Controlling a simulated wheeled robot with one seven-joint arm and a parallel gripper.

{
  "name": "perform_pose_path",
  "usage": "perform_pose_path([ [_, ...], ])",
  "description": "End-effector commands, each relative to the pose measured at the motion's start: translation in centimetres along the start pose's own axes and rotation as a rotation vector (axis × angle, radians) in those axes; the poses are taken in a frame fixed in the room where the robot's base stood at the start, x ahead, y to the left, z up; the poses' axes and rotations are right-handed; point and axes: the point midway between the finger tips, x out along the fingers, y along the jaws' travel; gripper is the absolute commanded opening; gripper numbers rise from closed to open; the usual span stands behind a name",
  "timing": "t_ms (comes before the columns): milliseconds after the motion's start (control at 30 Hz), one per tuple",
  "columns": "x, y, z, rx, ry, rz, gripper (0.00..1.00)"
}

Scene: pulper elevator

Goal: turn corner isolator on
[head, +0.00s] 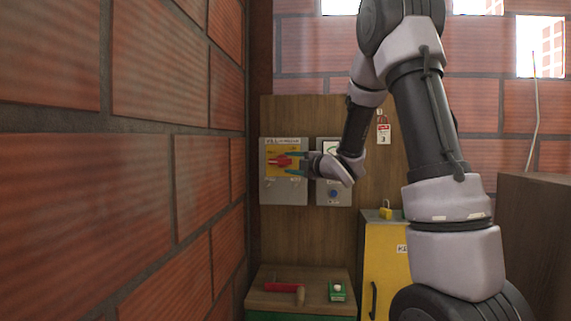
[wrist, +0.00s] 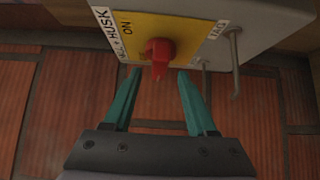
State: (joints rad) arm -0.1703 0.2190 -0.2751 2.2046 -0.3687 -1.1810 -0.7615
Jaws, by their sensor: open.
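The corner isolator is a grey box (head: 270,188) with a yellow plate and a red handle (head: 281,161), mounted on a wooden panel in the corner by the left brick wall. In the wrist view the red handle (wrist: 158,55) stands out from the yellow plate (wrist: 185,28), with "ON" printed to its left. My gripper (head: 295,163) is open, with teal fingers pointing at the box. In the wrist view the fingers (wrist: 160,82) are apart, one on each side of the handle's lower end. I cannot tell whether they touch it.
A second grey box (head: 333,196) with a blue knob is right of the isolator, partly behind my wrist. A red tag (head: 383,130) hangs on the panel. Below are a wooden-topped bench (head: 270,299) with tools and a yellow cabinet (head: 385,255). The brick wall (head: 150,180) is close at left.

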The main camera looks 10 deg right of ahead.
Motion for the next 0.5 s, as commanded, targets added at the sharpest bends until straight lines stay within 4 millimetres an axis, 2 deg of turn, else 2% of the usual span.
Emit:
perform_pose_path([
  [100, 1.8, 0.0, 0.0, 0.0, 0.001, 0.001, 0.57],
  [200, 2.7, 0.0, 0.0, 0.001, 0.0, 0.0, 0.57],
  [500, 3.2, 0.0, 0.0, 0.001, -0.001, 0.0, 0.57],
])
